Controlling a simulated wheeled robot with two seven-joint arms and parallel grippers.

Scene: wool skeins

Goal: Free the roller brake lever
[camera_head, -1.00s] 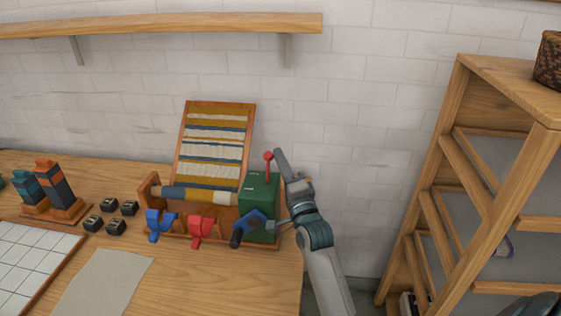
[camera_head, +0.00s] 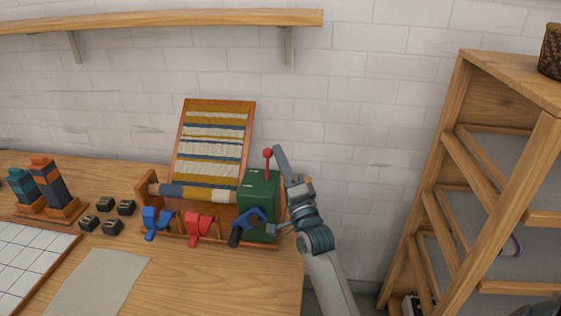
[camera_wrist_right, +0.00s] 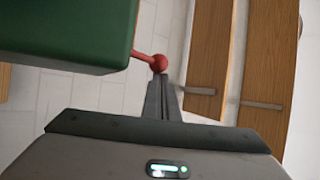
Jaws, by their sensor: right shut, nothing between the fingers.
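The brake lever (camera_head: 268,162) is a thin red rod with a red ball knob, standing up from the top of a green box (camera_head: 258,203) at the right end of the wooden roller frame. In the right wrist view the red knob (camera_wrist_right: 158,63) is just beyond my fingertips, beside the green box (camera_wrist_right: 65,35). My right gripper (camera_head: 279,152) is shut and empty, its tips right beside the knob on its right side. The wrist view shows its two fingers (camera_wrist_right: 163,92) together; whether they touch the knob I cannot tell. My left gripper is out of view.
The frame carries a striped roller (camera_head: 198,193), a blue clamp (camera_head: 156,221), a red clamp (camera_head: 198,227) and a blue crank with a dark grip (camera_head: 247,222). A striped woven panel (camera_head: 213,140) leans behind. A wooden shelf unit (camera_head: 450,180) stands right, beyond a gap.

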